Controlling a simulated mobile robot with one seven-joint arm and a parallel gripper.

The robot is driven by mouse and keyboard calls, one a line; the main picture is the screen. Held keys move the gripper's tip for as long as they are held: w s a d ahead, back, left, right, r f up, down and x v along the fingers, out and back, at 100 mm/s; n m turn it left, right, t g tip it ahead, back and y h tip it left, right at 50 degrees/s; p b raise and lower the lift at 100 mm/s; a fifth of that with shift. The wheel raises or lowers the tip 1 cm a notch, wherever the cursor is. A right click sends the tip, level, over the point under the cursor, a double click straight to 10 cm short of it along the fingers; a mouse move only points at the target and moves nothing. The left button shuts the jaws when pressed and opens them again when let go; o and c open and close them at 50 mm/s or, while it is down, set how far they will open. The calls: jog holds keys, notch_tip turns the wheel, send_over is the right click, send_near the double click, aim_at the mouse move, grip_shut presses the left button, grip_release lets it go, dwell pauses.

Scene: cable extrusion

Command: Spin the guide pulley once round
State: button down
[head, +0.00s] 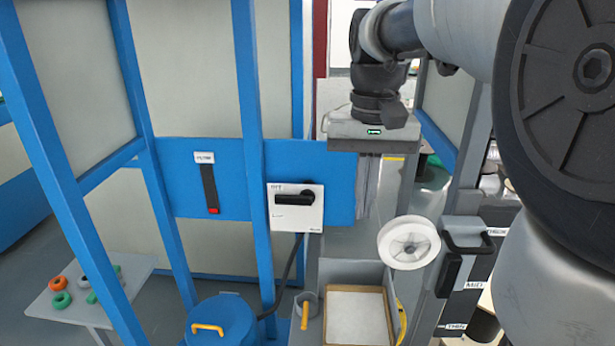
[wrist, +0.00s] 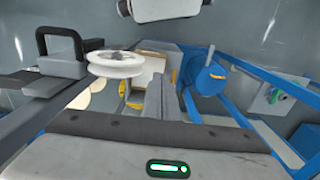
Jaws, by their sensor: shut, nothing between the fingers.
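The guide pulley (head: 408,243) is a white spoked wheel, tilted, near the middle right of the head view. In the wrist view the guide pulley (wrist: 117,64) is a white disc left of the fingers. My gripper (head: 364,212) is above and to the left of the pulley in the head view, its grey fingers pointing down. In the wrist view my gripper (wrist: 160,84) is shut with nothing between its fingers. A gap shows between the fingers and the pulley in both views. The pulley's mounting is mostly hidden.
A black handle (head: 462,262) on a grey post stands right of the pulley. A wood-rimmed tray (head: 388,314) lies below it. A blue panel with a switch box (head: 296,207) is to the left. A blue drum (head: 222,318) and a small table (head: 90,300) with coils stand at lower left.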

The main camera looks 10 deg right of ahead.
jog(key=shift+s+d, duration=0.25)
jog(key=shift+d, duration=0.65)
jog(key=shift+s+d, duration=0.25)
jog(key=shift+d, duration=0.6)
jog(key=shift+s+d, duration=0.25)
jog(key=shift+d, duration=0.65)
jog(key=shift+f, duration=0.2)
jog(key=w+a+f+b, duration=0.1)
jog(key=a+f+b, duration=0.3)
jog(key=f, duration=0.3)
jog(key=shift+w+a, duration=0.2)
jog(key=shift+a, duration=0.3)
jog(key=shift+a, duration=0.1)
notch_tip(320, 180, up, 7)
jog(key=p, duration=0.6)
jog(key=shift+r, duration=0.2)
